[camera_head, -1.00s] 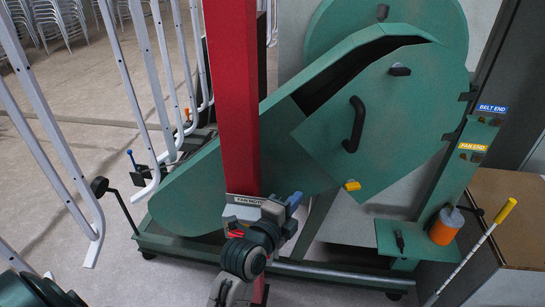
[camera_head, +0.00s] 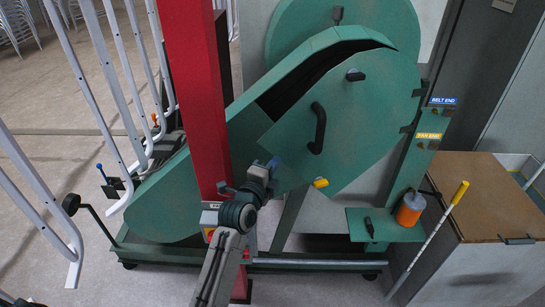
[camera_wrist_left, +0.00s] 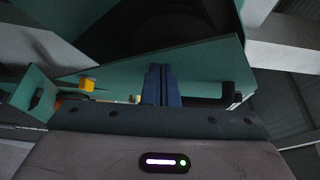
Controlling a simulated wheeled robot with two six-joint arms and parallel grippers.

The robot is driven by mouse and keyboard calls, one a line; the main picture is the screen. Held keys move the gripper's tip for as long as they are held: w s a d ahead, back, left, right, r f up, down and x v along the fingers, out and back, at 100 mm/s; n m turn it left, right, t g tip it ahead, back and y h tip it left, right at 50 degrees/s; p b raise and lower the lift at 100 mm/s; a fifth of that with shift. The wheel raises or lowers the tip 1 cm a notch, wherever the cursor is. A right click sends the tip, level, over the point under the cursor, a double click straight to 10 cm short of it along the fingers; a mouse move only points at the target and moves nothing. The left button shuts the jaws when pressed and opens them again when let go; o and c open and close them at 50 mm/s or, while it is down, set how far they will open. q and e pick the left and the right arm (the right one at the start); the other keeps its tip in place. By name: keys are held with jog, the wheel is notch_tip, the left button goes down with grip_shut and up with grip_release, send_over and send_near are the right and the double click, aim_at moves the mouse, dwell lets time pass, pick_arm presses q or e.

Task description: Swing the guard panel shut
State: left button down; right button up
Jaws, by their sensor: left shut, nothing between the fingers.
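The green guard panel (camera_head: 350,125) hangs at the right side of the green belt housing (camera_head: 165,205). It has a black curved handle (camera_head: 317,128) and a yellow tab (camera_head: 320,183) at its lower edge. A dark gap shows along its upper left edge, so it stands partly open. Black hinges (camera_head: 415,90) are on its right side. My left gripper (camera_head: 274,163) is shut and empty at the panel's lower left edge; I cannot tell if it touches. In the left wrist view its blue fingers (camera_wrist_left: 162,85) are together in front of green sheet metal. My right gripper is not in view.
A red post (camera_head: 196,90) stands close left of my left gripper. White tube frames (camera_head: 110,90) fill the left. A green shelf (camera_head: 385,228) holds an orange container (camera_head: 409,209). A yellow-handled stick (camera_head: 430,237) leans by a brown-topped cabinet (camera_head: 500,200).

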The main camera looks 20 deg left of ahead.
pick_arm(q)
jog(key=shift+w+a, duration=0.25)
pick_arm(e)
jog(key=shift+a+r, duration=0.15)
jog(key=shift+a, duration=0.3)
pick_arm(q)
jog(key=shift+w+f, duration=0.1)
jog(key=shift+w, duration=0.05)
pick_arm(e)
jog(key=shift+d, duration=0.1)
pick_arm(q)
jog(key=w+a+b, duration=0.3)
jog(key=w+a, duration=0.1)
jog(key=w, duration=0.1)
jog(key=shift+w+a, duration=0.2)
jog(key=shift+w, duration=0.05)
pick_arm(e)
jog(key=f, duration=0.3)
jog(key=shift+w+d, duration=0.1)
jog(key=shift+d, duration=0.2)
